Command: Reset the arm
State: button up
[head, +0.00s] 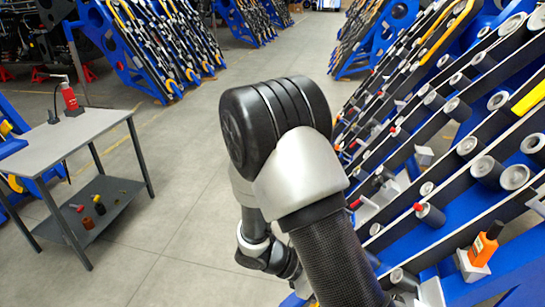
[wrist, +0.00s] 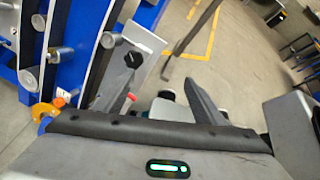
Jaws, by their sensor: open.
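My arm rises through the middle of the head view, bent at a large black joint, with a silver link and a dark textured link below it. My gripper is not clearly seen in the head view. In the wrist view my gripper (wrist: 162,88) shows its two grey fingers spread apart, with nothing seen held between them. The fingers point out over the floor, beside the blue rack structure at the left of that view.
A slanted blue rack (head: 455,165) with rows of rollers stands close on the right. An orange bottle (head: 484,246) sits on it. Open floor (head: 165,215) lies between the table and my arm.

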jog(key=s+a+r+m+t+y+p, duration=0.1)
jog(key=s+r+m+t+y+p, duration=0.1)
jog(key=r+m+y, duration=0.2)
jog(key=s+a+r+m+t+y+p, duration=0.1)
jog(key=r+m, duration=0.8)
jog(key=r, duration=1)
jog(key=s+a+r+m+t+y+p, duration=0.1)
jog(key=s+r+m+t+y+p, duration=0.2)
jog(key=r, duration=0.9)
jog(key=s+m+y+p, duration=0.1)
jog(key=m+y, duration=0.2)
jog(key=m, duration=0.1)
jog(key=shift+s+a+m+t+y+p, duration=0.25)
jog(key=shift+a+m+t+y+p, duration=0.05)
jog(key=shift+a+t+p, duration=0.1)
